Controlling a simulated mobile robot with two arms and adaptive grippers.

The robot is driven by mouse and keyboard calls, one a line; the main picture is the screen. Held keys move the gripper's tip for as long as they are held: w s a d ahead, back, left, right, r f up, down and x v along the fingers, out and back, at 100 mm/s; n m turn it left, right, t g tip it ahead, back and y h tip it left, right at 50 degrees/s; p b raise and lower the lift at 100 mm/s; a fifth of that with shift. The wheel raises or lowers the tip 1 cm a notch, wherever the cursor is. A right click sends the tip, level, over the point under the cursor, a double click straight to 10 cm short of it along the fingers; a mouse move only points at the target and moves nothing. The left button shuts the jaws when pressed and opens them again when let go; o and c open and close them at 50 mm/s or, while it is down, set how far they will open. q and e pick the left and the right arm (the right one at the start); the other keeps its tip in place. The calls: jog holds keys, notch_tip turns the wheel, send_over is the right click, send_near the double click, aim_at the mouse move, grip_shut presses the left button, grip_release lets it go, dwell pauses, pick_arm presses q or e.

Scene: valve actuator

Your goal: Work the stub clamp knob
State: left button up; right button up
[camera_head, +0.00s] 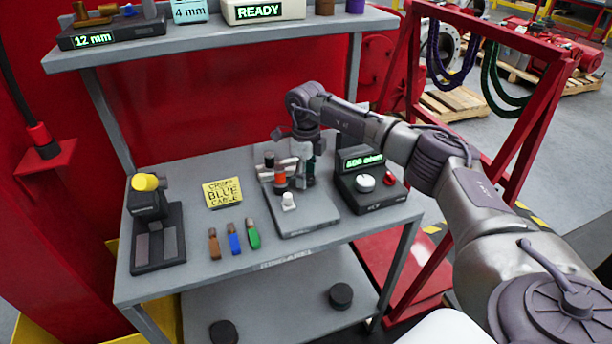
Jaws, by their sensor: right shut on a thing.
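The stub clamp fixture is a grey plate (312,216) on the bench, with black, orange-red and pale upright parts at its back and a small white knob (288,200) near its front left. My right gripper (309,172) reaches down over the back right of the plate. It is shut on what seems to be the stub clamp knob, which its fingers mostly hide. The white knob stands apart from the fingers. Brown (214,246), blue (234,240) and green (252,233) cable stubs lie in front left of the fixture. My left gripper is not in view.
A yellow sign (222,192) reads "CRIMP BLUE CABLE". A black tool with a yellow knob (145,182) stands at the bench's left. A black unit with a green readout and white dial (365,182) stands close right of the fixture. A shelf (200,45) runs above the bench's back.

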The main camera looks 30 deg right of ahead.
jog(key=n, duration=0.4)
jog(key=shift+b, duration=0.35)
jog(key=shift+n, duration=2.1)
jog(key=shift+r, duration=0.1)
jog(key=o, duration=1.1)
jog(key=shift+o, duration=0.2)
notch_tip(320, 180, up, 12)
